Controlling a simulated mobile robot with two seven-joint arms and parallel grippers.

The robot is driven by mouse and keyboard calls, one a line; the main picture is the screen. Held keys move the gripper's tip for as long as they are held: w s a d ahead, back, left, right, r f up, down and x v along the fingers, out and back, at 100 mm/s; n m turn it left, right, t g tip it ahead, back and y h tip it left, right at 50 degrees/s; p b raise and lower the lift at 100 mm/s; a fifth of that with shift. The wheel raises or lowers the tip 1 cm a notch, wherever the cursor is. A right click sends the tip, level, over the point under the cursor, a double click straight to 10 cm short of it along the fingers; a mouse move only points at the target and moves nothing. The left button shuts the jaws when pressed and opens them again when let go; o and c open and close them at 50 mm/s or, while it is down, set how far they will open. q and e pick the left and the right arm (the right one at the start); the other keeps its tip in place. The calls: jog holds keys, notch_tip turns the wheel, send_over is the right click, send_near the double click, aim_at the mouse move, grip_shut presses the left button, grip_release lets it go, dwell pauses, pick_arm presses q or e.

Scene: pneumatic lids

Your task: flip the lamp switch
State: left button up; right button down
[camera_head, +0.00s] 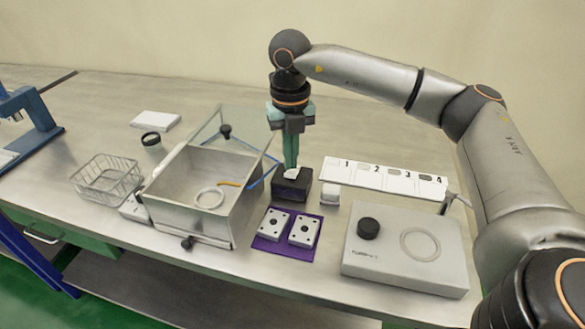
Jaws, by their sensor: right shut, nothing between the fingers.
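My right gripper (290,166) comes down from above with its greenish fingers shut and nothing between them. Its tips are right at a small white piece (291,174) on top of a black block (290,188), which looks like the lamp switch; I cannot tell whether they touch it. The fingers partly hide the white piece, so its tilt is unclear. No lamp can be made out for certain. My left gripper is not in view.
An open metal box (190,207) with a raised clear lid stands left of the block. A purple mat (267,246) with two white plates lies in front. A grey device (405,262) and a numbered strip (345,177) are at right. A wire basket (105,178) is at left.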

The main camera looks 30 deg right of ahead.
aim_at(291, 174)
jog(key=shift+f+b, duration=0.65)
jog(key=shift+f, duration=0.35)
dwell(0.7)
jog(key=shift+r, duration=0.1)
jog(key=shift+r+p, duration=2.85)
jog(key=shift+r, duration=0.65)
jog(key=shift+f, duration=0.1)
